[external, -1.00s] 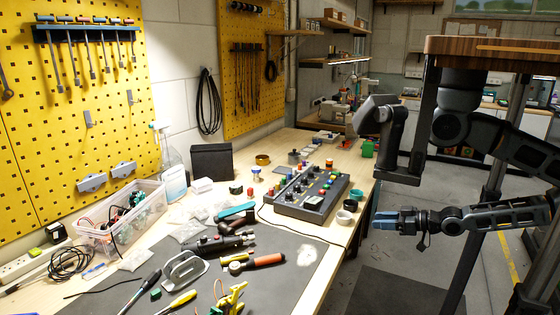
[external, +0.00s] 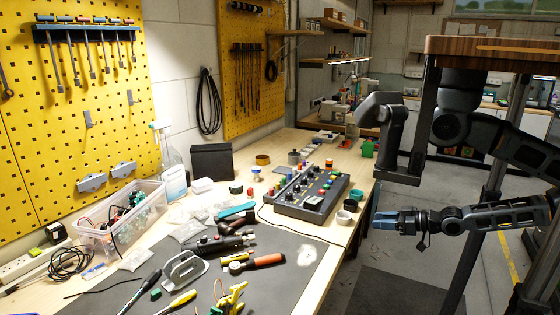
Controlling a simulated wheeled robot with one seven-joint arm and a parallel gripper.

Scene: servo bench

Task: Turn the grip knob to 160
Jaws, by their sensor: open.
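A dark grey control box (external: 299,205) with several coloured knobs and buttons lies on the bench. Which of its controls is the grip knob, and what it reads, is too small to tell. My gripper (external: 376,221) has blue fingers and is level, pointing left. In the picture it is to the right of and a little lower than the control box, past the bench's right edge, apart from the box. It is open and nothing shows between its fingers.
White and dark rings (external: 344,217) stand at the box's right end. Hand tools, including an orange-handled one (external: 267,261), lie on the grey mat (external: 285,300) in front. A clear bin (external: 150,222) stands at left. Floor beside the bench is clear.

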